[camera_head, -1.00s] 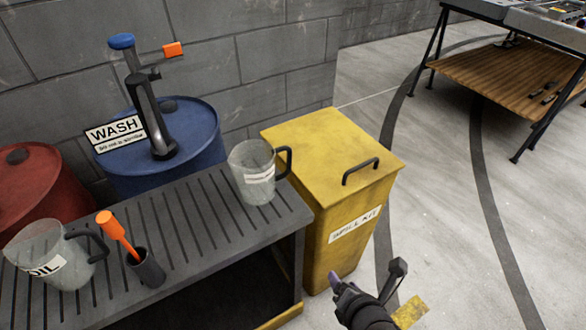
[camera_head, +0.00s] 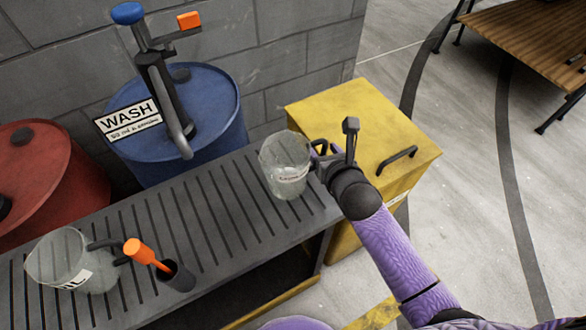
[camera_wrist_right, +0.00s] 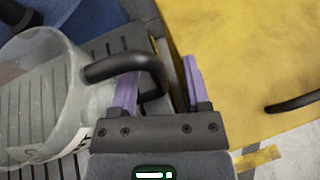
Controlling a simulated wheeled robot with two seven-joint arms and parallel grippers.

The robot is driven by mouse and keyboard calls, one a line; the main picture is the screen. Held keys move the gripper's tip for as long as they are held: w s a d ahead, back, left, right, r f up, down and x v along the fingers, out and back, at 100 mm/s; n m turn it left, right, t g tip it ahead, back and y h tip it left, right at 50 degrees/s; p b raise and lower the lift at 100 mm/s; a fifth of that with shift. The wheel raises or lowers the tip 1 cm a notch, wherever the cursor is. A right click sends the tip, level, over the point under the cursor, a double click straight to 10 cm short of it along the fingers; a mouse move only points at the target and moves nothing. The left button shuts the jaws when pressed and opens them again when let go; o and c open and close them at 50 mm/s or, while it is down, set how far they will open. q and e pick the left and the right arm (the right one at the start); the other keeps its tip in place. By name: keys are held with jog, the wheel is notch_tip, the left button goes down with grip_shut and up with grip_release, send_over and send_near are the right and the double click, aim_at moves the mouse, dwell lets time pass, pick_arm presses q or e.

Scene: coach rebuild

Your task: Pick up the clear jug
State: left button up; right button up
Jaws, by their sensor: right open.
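A clear jug (camera_head: 285,165) with a dark handle and a white label stands upright at the right end of the slatted bench. It fills the left of the right wrist view (camera_wrist_right: 45,95). My right gripper (camera_head: 318,155) is at its handle side. In the right wrist view my right gripper (camera_wrist_right: 160,85) is open, one purple finger showing within the handle loop and the other outside it, with the handle (camera_wrist_right: 125,67) between them. Whether they touch it I cannot tell. My left gripper is out of view.
The slatted bench (camera_head: 215,215) carries a dark cup (camera_head: 180,277) with an orange-handled tool (camera_head: 145,254). A blue drum (camera_head: 205,115) with a pump and a red drum (camera_head: 45,180) stand behind. A yellow bin (camera_head: 345,105) stands right of the bench. Open floor lies further right.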

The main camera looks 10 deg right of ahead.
jog(key=shift+w, duration=0.1)
grip_shut()
dwell(1.3)
